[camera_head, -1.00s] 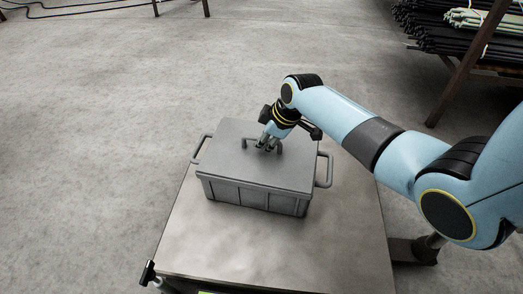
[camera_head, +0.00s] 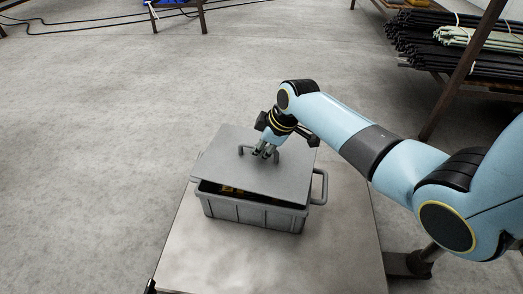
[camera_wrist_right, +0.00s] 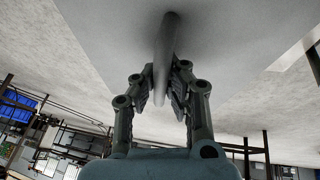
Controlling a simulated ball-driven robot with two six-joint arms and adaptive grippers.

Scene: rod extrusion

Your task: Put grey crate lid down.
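The grey crate (camera_head: 250,215) stands on a metal table. Its grey lid (camera_head: 225,165) is tilted, with its near edge raised off the crate rim, leaving a dark gap where something yellow-orange shows inside. My right gripper (camera_head: 265,153) is at the handle on top of the lid. In the right wrist view my right gripper (camera_wrist_right: 158,90) has its two fingers closed on either side of the lid handle (camera_wrist_right: 163,65), with the lid's grey surface (camera_wrist_right: 110,30) filling the top. My left gripper is in neither view.
The metal table top (camera_head: 200,260) is bare in front of the crate. A rack with black and pale rods (camera_head: 440,45) stands at the top right. The concrete floor around the table is open.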

